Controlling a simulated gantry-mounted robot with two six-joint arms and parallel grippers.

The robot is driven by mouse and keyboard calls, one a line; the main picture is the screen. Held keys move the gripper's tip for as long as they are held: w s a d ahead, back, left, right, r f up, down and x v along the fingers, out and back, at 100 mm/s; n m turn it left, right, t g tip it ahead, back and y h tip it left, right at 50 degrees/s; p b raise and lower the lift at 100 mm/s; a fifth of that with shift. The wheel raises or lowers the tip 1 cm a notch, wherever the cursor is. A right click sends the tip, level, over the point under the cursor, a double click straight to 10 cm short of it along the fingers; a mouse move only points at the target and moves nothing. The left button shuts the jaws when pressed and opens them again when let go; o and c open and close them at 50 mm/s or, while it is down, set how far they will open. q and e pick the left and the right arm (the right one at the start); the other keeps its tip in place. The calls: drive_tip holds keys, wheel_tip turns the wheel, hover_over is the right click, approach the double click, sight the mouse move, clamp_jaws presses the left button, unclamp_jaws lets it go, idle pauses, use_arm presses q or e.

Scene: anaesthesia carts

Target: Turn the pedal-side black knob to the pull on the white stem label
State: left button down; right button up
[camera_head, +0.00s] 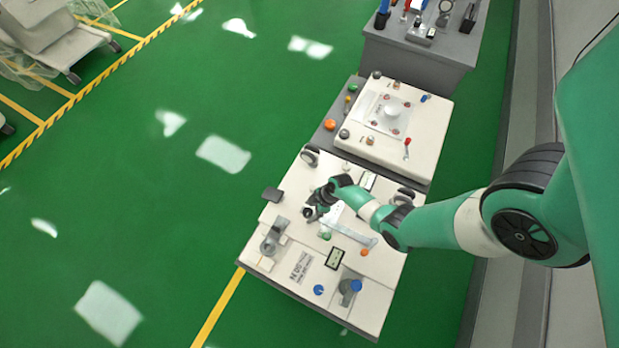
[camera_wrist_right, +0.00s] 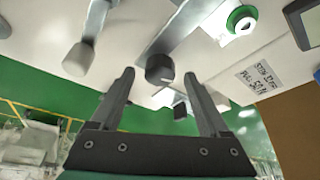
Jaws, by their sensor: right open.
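The white cart top (camera_head: 345,300) lies under my right arm. My right gripper (camera_head: 314,208) is low over its left-middle part. In the right wrist view, my right gripper (camera_wrist_right: 163,88) is open, its two fingers apart. A black knob (camera_wrist_right: 160,68) shows between and beyond the fingertips, at the end of a grey bar; I cannot tell whether they touch. The white stem label (camera_wrist_right: 259,82) with black print shows to the right, upside down; it also shows in the head view (camera_head: 301,267). A dark pedal-like block (camera_head: 272,194) juts from the cart's left edge. My left gripper is not in view.
A grey clamp-like fitting (camera_head: 270,241), a small display (camera_head: 335,258), an orange button (camera_head: 364,252) and blue knobs (camera_head: 318,290) stand on the same top. A second white panel (camera_head: 430,110) adjoins behind. Green floor (camera_head: 110,190) is open to the left.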

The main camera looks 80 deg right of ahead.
drive_tip(key=shift+w+f, duration=0.2)
drive_tip(key=shift+f, duration=0.25)
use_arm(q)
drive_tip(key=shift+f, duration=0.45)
use_arm(e)
drive_tip(key=shift+c, duration=0.3)
clamp_jaws()
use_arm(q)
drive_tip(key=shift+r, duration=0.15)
use_arm(e)
drive_tip(key=shift+a+r+m, duration=0.1)
drive_tip(key=shift+m, duration=0.2)
